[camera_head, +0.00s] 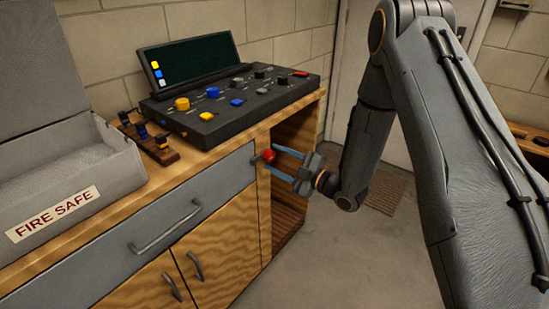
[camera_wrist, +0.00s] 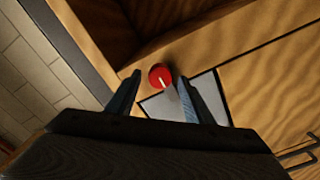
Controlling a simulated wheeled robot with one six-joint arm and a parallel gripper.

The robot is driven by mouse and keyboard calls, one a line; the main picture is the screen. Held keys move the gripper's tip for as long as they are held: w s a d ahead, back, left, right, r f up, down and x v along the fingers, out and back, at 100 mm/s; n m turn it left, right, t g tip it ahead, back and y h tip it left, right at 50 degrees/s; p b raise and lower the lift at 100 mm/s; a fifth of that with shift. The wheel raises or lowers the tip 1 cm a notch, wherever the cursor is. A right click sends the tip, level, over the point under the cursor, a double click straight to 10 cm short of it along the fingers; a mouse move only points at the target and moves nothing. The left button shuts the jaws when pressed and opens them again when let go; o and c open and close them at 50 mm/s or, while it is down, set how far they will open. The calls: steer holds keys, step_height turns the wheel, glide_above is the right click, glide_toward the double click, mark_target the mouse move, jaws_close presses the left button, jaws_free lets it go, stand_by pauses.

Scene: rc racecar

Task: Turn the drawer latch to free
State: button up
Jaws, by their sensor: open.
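The drawer latch is a round red knob (camera_head: 270,156) with a pale pointer line, on the cabinet front at the right end of the grey drawer (camera_head: 160,220). It also shows in the wrist view (camera_wrist: 160,77), where part of the pale drawer front (camera_wrist: 165,105) lies behind my fingers. My gripper (camera_head: 274,163) is open, its two blue-grey fingers pointing at the knob. In the wrist view my gripper (camera_wrist: 159,88) has one finger on each side of the knob, with gaps visible. I cannot tell whether the fingertips reach past the knob's face.
A black control console (camera_head: 235,105) with coloured knobs stands on the wooden bench top. A grey open box marked FIRE SAFE (camera_head: 75,185) and a small rack (camera_head: 150,140) are at the left. An open shelf bay (camera_head: 292,200) lies right of the latch. The floor (camera_head: 340,260) is clear.

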steer(key=shift+w+a, duration=0.4)
steer(key=shift+a, duration=0.15)
steer(key=c, duration=1)
steer(key=shift+c, duration=0.2)
